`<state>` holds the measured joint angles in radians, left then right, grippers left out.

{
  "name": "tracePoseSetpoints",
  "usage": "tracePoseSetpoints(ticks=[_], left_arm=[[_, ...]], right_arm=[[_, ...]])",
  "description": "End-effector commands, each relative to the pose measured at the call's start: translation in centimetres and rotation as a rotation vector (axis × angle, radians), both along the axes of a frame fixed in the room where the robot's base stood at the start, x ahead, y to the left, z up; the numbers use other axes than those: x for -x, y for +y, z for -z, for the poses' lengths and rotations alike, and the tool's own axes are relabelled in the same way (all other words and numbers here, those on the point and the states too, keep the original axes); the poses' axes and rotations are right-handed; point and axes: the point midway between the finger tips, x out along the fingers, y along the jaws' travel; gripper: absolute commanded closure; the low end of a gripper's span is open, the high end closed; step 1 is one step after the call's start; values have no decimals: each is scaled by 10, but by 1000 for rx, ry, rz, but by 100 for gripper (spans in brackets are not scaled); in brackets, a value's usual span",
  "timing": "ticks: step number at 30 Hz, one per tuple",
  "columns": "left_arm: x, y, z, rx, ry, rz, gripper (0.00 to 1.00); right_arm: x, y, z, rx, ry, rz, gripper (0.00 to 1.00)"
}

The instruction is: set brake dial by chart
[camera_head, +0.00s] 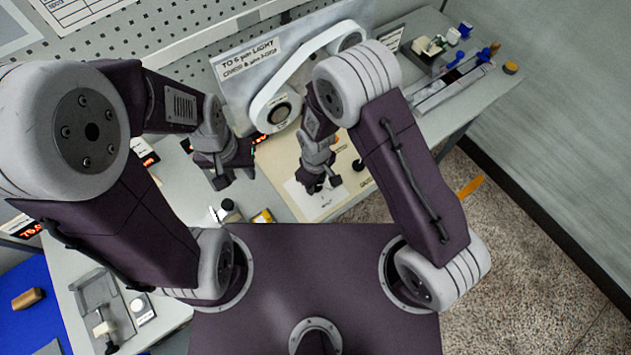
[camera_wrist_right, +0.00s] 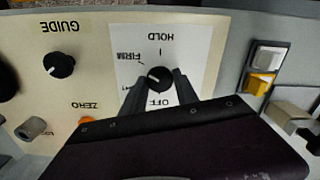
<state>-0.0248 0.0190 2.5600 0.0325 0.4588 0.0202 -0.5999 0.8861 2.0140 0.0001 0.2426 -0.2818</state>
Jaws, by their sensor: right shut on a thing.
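The brake dial (camera_wrist_right: 160,77) is a small black knob on a white card with upside-down marks HOLD, FIRM and OFF, in the right wrist view. A pale mark on it faces left, roughly toward the FIRM side; its exact setting is hard to read. My right gripper (camera_wrist_right: 159,84) has its two fingers on either side of the knob, shut on it. In the head view my right gripper (camera_head: 318,186) is over the cream panel (camera_head: 283,165) and hides the dial. My left gripper (camera_head: 234,180) hangs empty to its left, fingers apart. A printed sheet (camera_head: 65,8) hangs at the upper left, its text unreadable.
A second black knob marked GUIDE (camera_wrist_right: 60,65) and an orange button marked ZERO (camera_wrist_right: 86,119) sit on the same panel. A white curved machine arm (camera_head: 300,75) stands behind. A yellow switch (camera_wrist_right: 262,83) is at the right.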

Motion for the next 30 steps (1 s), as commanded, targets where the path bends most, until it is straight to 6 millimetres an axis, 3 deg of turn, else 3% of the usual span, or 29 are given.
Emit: tracePoseSetpoints(ticks=[13,14,16,26,30], left_arm=[[0,0,-1,0,0,0,64],[0,0,-1,0,0,0,64],[0,0,-1,0,0,0,64],[0,0,0,0,0,0,64],[0,0,4,0,0,0,64]], right_arm=[[-2,1,-2,-3,-5,-9,100],[-2,1,-2,-3,-5,-9,61],[-2,1,-2,-3,-5,-9,43],[-1,1,-3,-2,-3,-9,43],[-2,1,-21,-4,-6,-9,43]])
